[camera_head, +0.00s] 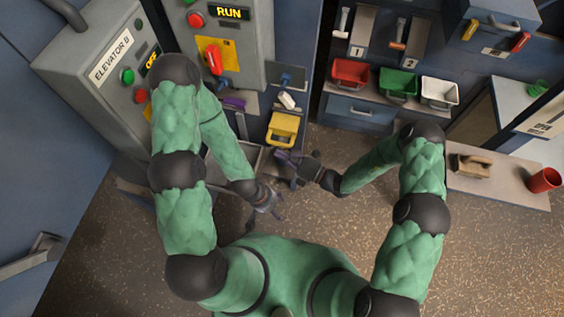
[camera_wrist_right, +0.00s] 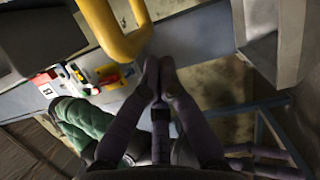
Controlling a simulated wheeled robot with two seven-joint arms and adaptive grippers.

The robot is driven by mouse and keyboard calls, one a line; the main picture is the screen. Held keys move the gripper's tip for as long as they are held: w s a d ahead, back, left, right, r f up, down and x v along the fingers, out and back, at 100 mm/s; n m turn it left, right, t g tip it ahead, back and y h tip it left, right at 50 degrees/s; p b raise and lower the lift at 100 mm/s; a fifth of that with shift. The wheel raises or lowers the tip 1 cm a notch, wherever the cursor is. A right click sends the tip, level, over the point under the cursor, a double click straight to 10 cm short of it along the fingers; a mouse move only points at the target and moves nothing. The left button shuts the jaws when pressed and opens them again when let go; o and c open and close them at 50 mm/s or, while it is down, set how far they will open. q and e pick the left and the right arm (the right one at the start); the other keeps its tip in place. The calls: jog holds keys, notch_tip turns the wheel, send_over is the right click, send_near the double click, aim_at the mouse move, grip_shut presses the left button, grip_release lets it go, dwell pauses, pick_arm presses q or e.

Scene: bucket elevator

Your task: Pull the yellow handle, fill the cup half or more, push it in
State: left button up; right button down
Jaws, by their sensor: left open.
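The yellow handle (camera_head: 284,127) is a thick loop on the front of the dark blue cabinet. In the right wrist view the yellow handle (camera_wrist_right: 121,40) is close, just beyond my fingertips, with a small gap between them. My right gripper (camera_head: 281,156) is below the handle, and its fingertips (camera_wrist_right: 158,63) are together with nothing seen between them. My left gripper (camera_head: 276,209) is open and empty, lower than the right one.
A grey box labelled ELEVATOR B (camera_head: 92,75) and a RUN panel (camera_head: 228,40) stand at upper left. Red (camera_head: 350,73), green (camera_head: 398,84) and white bins (camera_head: 439,93) sit on the back shelf. A wooden-looking block (camera_head: 470,164) lies on the right shelf (camera_head: 505,192).

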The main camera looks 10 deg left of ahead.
jog(key=shift+w, duration=0.2)
jog(key=w+b, duration=0.1)
jog(key=w, duration=0.5)
jog(key=shift+w+d+r, duration=0.1)
jog(key=shift+w+d, duration=0.05)
jog(key=shift+w, duration=0.2)
pick_arm(q)
jog(key=shift+f, duration=0.7)
pick_arm(e)
jog(key=shift+s, duration=0.1)
jog(key=p, duration=0.2)
send_near(276, 133)
jog(key=s+d, duration=0.4)
jog(key=s, duration=0.1)
pick_arm(q)
jog(key=shift+s+a+r, duration=0.7)
jog(key=shift+a+r, duration=0.25)
jog(key=shift+r, duration=0.1)
pick_arm(e)
jog(key=shift+s+f, duration=0.15)
jog(key=shift+f, duration=0.35)
